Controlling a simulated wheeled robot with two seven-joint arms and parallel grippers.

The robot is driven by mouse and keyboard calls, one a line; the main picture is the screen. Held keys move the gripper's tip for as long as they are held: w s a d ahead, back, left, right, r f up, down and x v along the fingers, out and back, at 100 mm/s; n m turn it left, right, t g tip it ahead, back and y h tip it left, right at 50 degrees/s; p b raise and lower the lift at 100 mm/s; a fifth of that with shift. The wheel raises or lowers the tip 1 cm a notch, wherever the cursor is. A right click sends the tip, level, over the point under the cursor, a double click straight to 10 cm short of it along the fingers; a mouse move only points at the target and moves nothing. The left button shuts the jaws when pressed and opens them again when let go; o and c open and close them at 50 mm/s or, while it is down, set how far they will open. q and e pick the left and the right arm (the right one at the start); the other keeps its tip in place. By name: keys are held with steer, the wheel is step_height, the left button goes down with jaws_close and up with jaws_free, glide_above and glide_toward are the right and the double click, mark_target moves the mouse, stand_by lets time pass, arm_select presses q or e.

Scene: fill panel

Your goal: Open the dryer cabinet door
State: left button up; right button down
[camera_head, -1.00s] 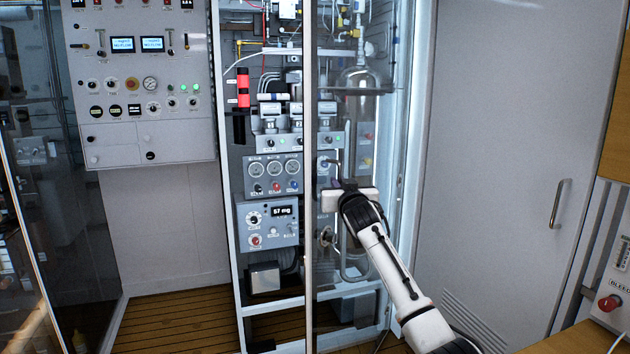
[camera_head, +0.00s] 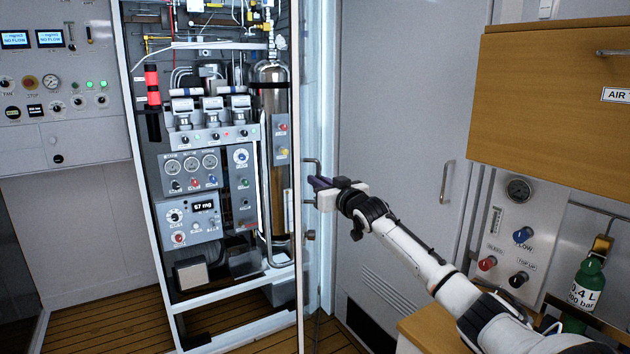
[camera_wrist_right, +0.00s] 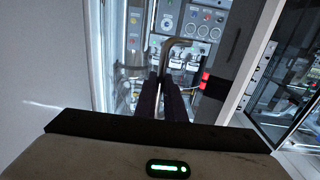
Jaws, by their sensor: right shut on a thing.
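The dryer cabinet (camera_head: 165,255) is a tall white frame at the centre left of the head view, with gauges, knobs and a metal cylinder inside. Its glass door stands swung outward, seen almost edge-on, with its free edge (camera_head: 299,200) towards me. The bent metal door handle (camera_head: 317,162) is on the door; it also shows in the wrist view (camera_wrist_right: 180,42). My right gripper (camera_head: 320,184) is shut on the handle, its dark fingers (camera_wrist_right: 160,98) around the lower part, which they partly hide. My left gripper is not in view.
A grey closed door with a handle (camera_head: 446,182) is to the right. A wooden cabinet (camera_head: 560,100), a valve panel (camera_head: 510,235) and a green bottle (camera_head: 585,290) stand further right. A control panel (camera_head: 60,100) is at left. Wooden floor (camera_head: 90,330) is clear in front.

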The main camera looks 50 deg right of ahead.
steer(key=shift+s+d+r, duration=0.1)
steer(key=shift+d+r, duration=0.15)
steer(key=shift+r, duration=0.15)
steer(key=c, duration=2.1)
jaws_free()
steer(key=shift+f, duration=0.3)
steer(key=shift+a, duration=0.1)
steer(key=shift+b+v, duration=0.85)
steer(key=shift+v, duration=4.2)
steer(key=shift+c, duration=0.5)
